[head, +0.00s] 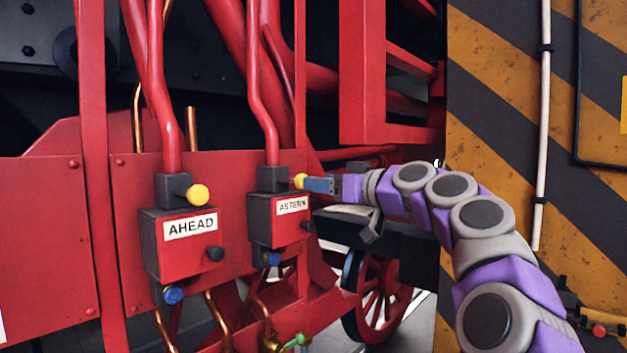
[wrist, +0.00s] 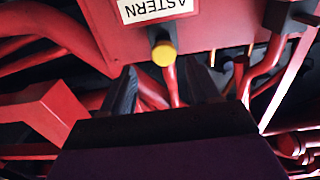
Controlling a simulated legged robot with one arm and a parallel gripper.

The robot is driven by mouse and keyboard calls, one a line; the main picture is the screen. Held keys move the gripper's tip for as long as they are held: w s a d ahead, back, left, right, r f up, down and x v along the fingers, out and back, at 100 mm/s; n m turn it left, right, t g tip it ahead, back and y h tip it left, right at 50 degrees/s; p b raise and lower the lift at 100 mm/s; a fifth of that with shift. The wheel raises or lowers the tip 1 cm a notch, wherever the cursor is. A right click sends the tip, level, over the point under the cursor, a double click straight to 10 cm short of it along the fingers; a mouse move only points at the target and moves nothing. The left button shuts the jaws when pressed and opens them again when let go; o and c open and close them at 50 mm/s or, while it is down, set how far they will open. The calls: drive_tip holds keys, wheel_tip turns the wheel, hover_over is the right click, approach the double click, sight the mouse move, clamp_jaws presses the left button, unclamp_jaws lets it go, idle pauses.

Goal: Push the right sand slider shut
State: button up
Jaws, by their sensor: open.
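The right sand box is red and dark grey with an ASTERN label (head: 292,205), fixed to the red side panel. A yellow knob (head: 300,181) sticks out at its top, and a dark knob and a blue knob (head: 271,258) sit lower. My gripper (head: 312,184) is just to the right of the yellow knob, its tips close to it. In the wrist view the ASTERN label is upside down, and the yellow knob (wrist: 164,53) appears between and ahead of the two open dark fingers (wrist: 163,88). Contact cannot be told. Nothing is in the gripper.
A matching box labelled AHEAD (head: 190,227) with its own yellow knob (head: 198,195) stands to the left. Red pipes (head: 262,90) run down into both boxes. A red wheel (head: 382,297) is below, and a yellow-black striped wall (head: 500,130) stands at the right.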

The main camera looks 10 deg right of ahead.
sight(291, 180)
drive_tip(key=x, duration=0.4)
drive_tip(key=shift+s+a, duration=0.1)
drive_tip(key=shift+a, duration=0.25)
drive_tip(key=shift+d, duration=0.5)
drive_tip(key=shift+c, duration=0.3)
drive_tip(key=shift+a, duration=0.4)
drive_tip(key=c, duration=0.6)
clamp_jaws()
drive_tip(key=shift+d, duration=0.1)
